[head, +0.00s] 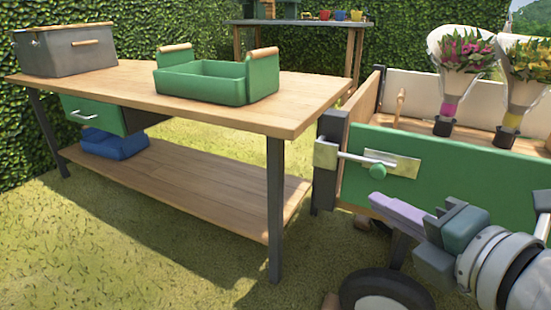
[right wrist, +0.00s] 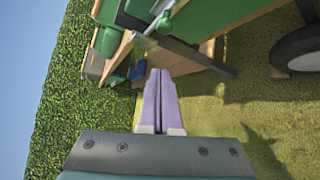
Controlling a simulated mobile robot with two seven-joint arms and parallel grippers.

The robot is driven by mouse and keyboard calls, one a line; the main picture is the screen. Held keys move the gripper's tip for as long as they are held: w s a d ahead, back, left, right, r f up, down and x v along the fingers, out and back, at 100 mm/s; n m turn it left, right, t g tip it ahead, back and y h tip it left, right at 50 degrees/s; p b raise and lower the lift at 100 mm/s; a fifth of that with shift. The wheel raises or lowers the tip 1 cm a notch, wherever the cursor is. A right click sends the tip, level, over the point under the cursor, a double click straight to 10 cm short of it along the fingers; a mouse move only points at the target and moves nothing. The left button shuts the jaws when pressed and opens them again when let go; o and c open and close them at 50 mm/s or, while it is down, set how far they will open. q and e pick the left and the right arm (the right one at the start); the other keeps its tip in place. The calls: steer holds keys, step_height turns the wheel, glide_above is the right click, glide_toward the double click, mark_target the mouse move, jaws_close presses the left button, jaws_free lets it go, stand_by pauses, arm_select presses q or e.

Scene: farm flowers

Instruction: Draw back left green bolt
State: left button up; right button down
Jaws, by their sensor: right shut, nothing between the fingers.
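The left green bolt (head: 352,158) is a pale metal rod with a round green knob (head: 378,171), mounted on a plate on the cart's green side panel (head: 440,175). Its rod reaches left to a white bracket (head: 325,155) on the dark corner post. The bolt also shows at the top of the right wrist view (right wrist: 163,20). My right gripper (head: 375,200) is below and slightly in front of the knob, apart from it. Its lilac fingers are together and empty; they show shut in the right wrist view (right wrist: 158,75). My left gripper is not in view.
A wooden workbench (head: 310,100) stands left of the cart, with a green tray (head: 205,82), a grey box (head: 65,50) and a blue bin (head: 115,143). Flower bouquets (head: 463,55) stand in the cart. A cart wheel (head: 385,290) is below my right gripper.

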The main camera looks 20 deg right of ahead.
arm_select(q)
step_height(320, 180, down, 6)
steer(key=b, duration=0.6)
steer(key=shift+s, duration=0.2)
arm_select(e)
steer(key=w+d, duration=0.1)
steer(key=w, duration=0.1)
steer(key=w+d, duration=0.1)
steer(key=w, duration=0.1)
steer(key=w+d+f, duration=0.1)
steer(key=w, duration=0.2)
steer(key=shift+d, duration=0.2)
arm_select(q)
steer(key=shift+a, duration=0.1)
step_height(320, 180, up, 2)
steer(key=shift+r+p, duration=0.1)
steer(key=shift+p, duration=1)
arm_select(e)
steer(key=s+d, duration=0.2)
steer(key=s, duration=0.1)
steer(key=shift+s+d, duration=0.1)
steer(key=shift+d, duration=0.1)
